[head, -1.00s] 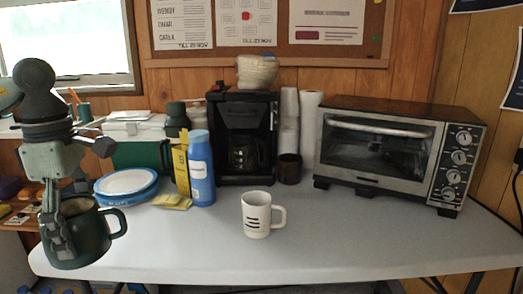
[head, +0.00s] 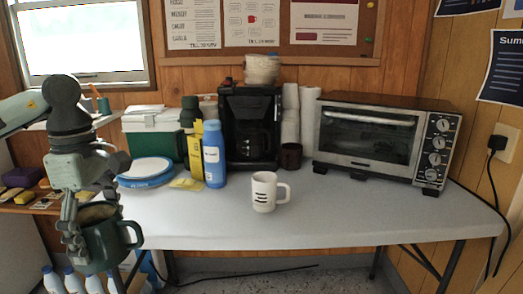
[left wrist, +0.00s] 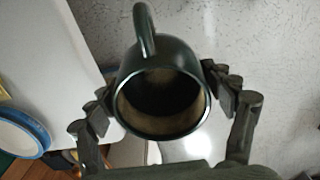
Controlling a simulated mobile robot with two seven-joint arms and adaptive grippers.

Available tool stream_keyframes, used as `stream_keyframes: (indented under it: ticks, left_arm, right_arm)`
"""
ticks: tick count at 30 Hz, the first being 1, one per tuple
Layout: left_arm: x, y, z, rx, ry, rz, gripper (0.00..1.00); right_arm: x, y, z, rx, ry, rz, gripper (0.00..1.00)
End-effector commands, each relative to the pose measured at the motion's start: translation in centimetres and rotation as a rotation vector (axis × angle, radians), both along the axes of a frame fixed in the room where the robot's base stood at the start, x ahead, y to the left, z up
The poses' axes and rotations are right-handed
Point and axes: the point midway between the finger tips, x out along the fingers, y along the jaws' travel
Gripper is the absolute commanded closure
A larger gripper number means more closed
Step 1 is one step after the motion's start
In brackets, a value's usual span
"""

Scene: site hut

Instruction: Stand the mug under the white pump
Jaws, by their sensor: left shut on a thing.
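A dark green mug (head: 108,246) is held by my left gripper (head: 92,216) at the lower left of the head view. It is upright and in the air, in front of the table's left end, with its handle to the right. In the left wrist view the mug (left wrist: 160,62) shows its open, apparently empty mouth, with a finger on each side; my left gripper (left wrist: 163,100) is shut on it. I cannot make out a white pump in either view. My right gripper is out of view.
A white mug (head: 263,193) stands on the white table (head: 335,220). Behind are a coffee maker (head: 236,135), toaster oven (head: 375,140), blue bottle (head: 214,155), blue-rimmed plates (head: 146,170) and green cooler (head: 150,137). Capped bottles (head: 72,280) stand low at left. The table's front is clear.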

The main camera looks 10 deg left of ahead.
Motion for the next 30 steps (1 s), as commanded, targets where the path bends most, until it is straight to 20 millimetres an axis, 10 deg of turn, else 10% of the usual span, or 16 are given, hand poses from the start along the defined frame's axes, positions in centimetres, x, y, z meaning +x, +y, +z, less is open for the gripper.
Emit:
stream_keyframes:
  ticks: [18, 30]
  left_arm:
    - [6.6, -14.7, -11.5, -0.010, -0.007, -1.491, 0.58]
    - [6.9, -17.6, -13.8, -0.005, -0.011, -1.792, 0.58]
  right_arm:
    - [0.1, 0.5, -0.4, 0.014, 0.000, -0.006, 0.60]
    - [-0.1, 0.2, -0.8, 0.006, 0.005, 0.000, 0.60]
